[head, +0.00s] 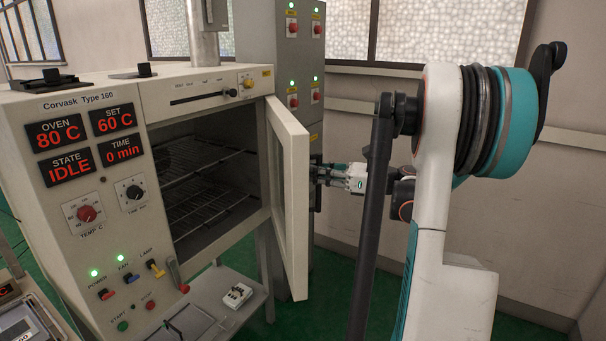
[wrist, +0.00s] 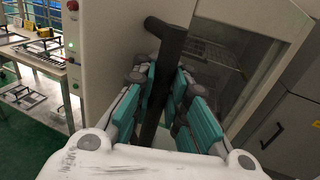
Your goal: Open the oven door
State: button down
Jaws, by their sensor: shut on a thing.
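The pale oven (head: 68,97) stands at the left in the head view, with displays reading 80 C, 60 C, IDLE and 0 min. Its door (head: 295,195) is swung well open on its right-hand side and shows nearly edge-on. The dark chamber (head: 205,170) with wire racks is exposed. My gripper (head: 328,174) is at the outer face of the door. In the wrist view, my gripper (wrist: 165,88) has its teal fingers closed on both sides of the dark upright door handle (wrist: 167,40).
A grey cabinet (head: 345,130) with red buttons and green lamps stands behind the door. A small shelf (head: 255,297) juts out below the oven opening. Green floor (head: 335,275) is open beneath the door. In the wrist view, a bench (wrist: 35,48) stands at the left.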

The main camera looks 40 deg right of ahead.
jog(key=shift+s+d+f, duration=0.1)
jog(key=shift+s+d, duration=0.3)
jog(key=shift+d, duration=0.25)
jog(key=shift+s+d+f, duration=0.1)
jog(key=shift+s+d, duration=0.25)
jog(key=shift+d, duration=0.3)
jog(key=c, duration=1.8)
grip_release()
jog(key=shift+s+r, duration=0.1)
jog(key=shift+r, duration=0.05)
jog(key=v, duration=1.2)
